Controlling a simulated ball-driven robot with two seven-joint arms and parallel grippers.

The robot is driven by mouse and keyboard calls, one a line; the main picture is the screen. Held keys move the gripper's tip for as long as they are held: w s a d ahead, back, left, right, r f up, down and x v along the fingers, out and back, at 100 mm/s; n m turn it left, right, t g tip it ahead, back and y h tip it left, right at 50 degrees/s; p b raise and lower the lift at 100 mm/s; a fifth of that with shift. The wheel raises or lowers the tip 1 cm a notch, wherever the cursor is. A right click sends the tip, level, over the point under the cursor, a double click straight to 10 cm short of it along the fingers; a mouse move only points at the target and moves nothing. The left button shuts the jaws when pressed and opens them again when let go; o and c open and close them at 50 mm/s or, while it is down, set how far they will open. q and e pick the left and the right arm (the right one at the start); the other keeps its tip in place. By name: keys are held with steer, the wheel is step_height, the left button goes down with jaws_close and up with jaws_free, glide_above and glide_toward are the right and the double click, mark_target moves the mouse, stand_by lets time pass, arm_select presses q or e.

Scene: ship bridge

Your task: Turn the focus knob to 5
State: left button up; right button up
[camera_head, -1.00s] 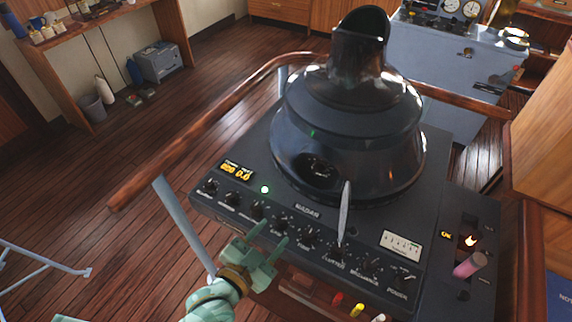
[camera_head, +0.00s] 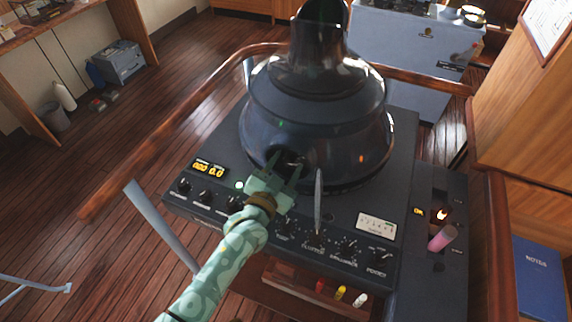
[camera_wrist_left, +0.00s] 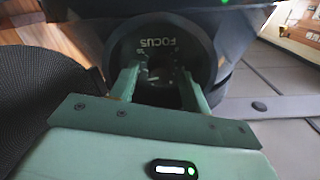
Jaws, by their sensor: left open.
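The dark focus recess (camera_head: 290,157) is set in the front of the black radar hood (camera_head: 318,110). The left wrist view shows its round dark face (camera_wrist_left: 200,48) with the word FOCUS upside down. My left gripper (camera_head: 284,163) reaches up over the console to this recess, and its fingers are open. In the left wrist view the two fingers (camera_wrist_left: 162,68) extend into the recess, one on each side of its dark centre. The knob's pointer and setting are too dark and small to read. Whether the fingers touch the knob I cannot tell. My right gripper is out of view.
The console panel (camera_head: 222,222) has a row of small knobs and a lit yellow display (camera_head: 208,168). A thin pale upright piece (camera_head: 318,200) stands right of my gripper. A wooden handrail (camera_head: 150,160) curves around the console. A pink-topped cylinder (camera_head: 442,237) is at right.

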arm_select(q)
steer(key=shift+w+d, duration=0.2)
steer(key=shift+w, duration=0.15)
steer(key=c, duration=1)
steer(key=shift+n, duration=0.3)
